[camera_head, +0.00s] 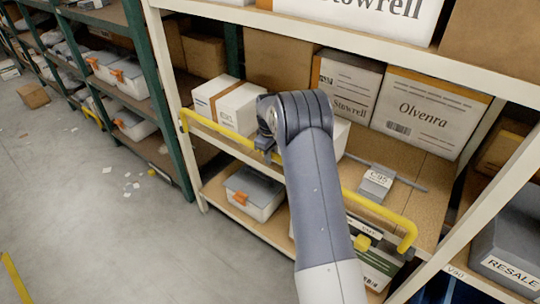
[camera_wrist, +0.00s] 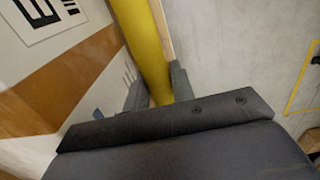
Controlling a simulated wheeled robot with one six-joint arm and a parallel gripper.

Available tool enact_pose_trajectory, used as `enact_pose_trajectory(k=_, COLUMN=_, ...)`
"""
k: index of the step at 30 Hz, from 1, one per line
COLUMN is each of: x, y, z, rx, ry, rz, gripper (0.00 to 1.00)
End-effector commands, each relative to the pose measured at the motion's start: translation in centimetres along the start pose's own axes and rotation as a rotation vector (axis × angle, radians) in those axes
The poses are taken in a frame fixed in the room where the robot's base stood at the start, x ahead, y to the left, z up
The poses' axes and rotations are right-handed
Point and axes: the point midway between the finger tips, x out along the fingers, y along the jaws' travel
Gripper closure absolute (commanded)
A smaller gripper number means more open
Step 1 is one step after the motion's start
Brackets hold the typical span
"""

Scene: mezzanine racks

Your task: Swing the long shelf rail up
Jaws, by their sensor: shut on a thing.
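The long yellow shelf rail (camera_head: 220,129) runs along the front of the middle rack shelf, with bent ends at the left post and near the right post. My arm hides its middle stretch in the head view. My gripper (camera_wrist: 158,92) is shut on the rail, which passes between its two fingers in the wrist view (camera_wrist: 144,40).
A grey bin (camera_head: 255,192) stands below. The floor (camera_head: 90,220) at left is mostly clear, with paper scraps.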

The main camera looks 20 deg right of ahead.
Motion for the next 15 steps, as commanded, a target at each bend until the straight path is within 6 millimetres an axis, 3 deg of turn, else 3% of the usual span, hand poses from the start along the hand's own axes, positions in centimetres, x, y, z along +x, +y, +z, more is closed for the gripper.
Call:
enact_pose_trajectory(k=11, x=0.13, y=0.26, z=0.15, rx=0.000, ry=-0.002, rz=0.004, gripper=1.00)
enact_pose_trajectory(k=12, x=0.13, y=0.26, z=0.16, rx=0.000, ry=-0.002, rz=0.004, gripper=0.75)
enact_pose_trajectory(k=15, x=0.13, y=0.23, z=0.15, rx=0.000, ry=-0.002, rz=0.004, gripper=0.67)
